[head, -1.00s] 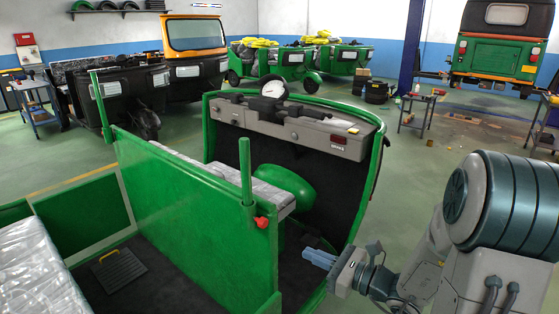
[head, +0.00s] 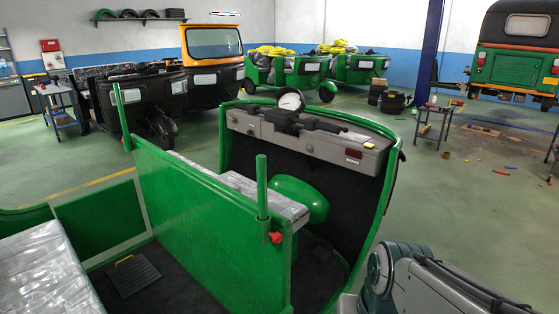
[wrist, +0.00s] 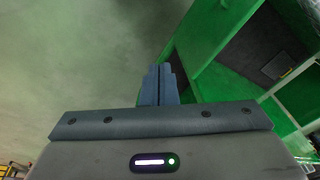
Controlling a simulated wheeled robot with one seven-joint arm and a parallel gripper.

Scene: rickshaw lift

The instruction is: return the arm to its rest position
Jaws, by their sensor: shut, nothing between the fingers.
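My gripper (wrist: 159,86) shows in the wrist view with its two blue-grey fingers pressed together and nothing between them. Beyond the fingertips is bare green-grey floor, with the green rickshaw body (wrist: 212,50) close by on the right. In the head view my arm is at the lower right, just right of the open green rickshaw (head: 205,220). The gripper itself is out of that view.
The rickshaw's dashboard (head: 305,138) and curved front panel stand left of my arm. A small tool table (head: 433,123), a dark blue post (head: 429,50) and a parked green rickshaw (head: 520,60) are farther back.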

